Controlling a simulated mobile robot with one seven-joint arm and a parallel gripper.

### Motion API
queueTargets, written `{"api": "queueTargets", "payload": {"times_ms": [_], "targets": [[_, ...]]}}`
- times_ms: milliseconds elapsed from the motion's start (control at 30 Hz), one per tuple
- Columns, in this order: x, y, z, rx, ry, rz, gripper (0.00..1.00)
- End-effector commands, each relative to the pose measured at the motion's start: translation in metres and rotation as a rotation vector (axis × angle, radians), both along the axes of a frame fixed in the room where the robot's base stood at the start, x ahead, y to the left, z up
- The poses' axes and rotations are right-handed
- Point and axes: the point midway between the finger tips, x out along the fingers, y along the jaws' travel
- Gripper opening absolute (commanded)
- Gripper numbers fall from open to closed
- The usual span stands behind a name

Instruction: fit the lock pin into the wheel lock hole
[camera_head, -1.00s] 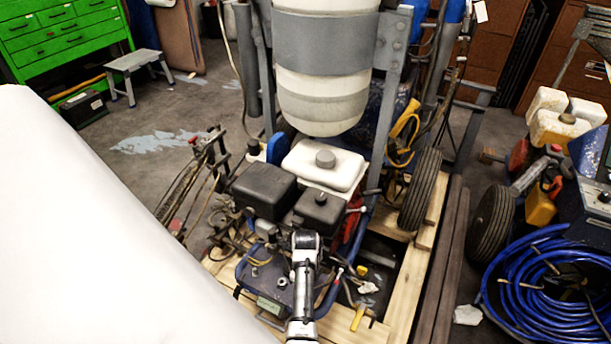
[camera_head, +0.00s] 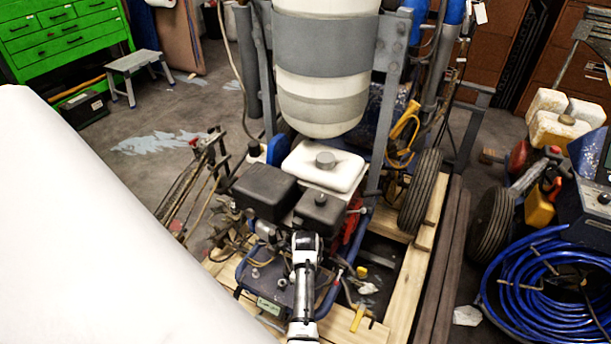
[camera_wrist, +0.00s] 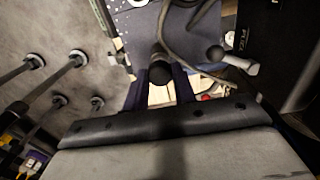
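The line striper stands at the centre of the head view, with a white tank and a black and white engine (camera_head: 265,190). Its black wheel (camera_head: 420,190) is right of the engine. My arm reaches up from the bottom centre in front of the engine; its far end and fingers are hidden in the head view. In the wrist view a wide grey body with a black bar fills the bottom, and two dark prongs rise beyond it. A black round knob (camera_wrist: 160,73) shows between the prongs; whether they touch it is unclear. I cannot make out the lock pin or the lock hole for certain.
The striper stands on a wooden pallet (camera_head: 402,300). A coiled blue hose (camera_head: 545,290) and a second machine are at the right. A green tool cabinet (camera_head: 65,40) and a grey step stool (camera_head: 135,65) are at the back left. Cables and tubes crowd the engine.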

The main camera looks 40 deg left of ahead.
Motion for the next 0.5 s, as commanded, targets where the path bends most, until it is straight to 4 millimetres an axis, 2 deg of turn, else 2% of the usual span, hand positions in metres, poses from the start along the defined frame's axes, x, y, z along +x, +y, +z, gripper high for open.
{"api": "queueTargets", "payload": {"times_ms": [100, 500], "targets": [[0.0, 0.0, 0.0, 0.0, 0.0, 0.0, 0.06], [0.0001, 0.0, 0.0044, 0.0, 0.0, 0.0, 0.06]]}}
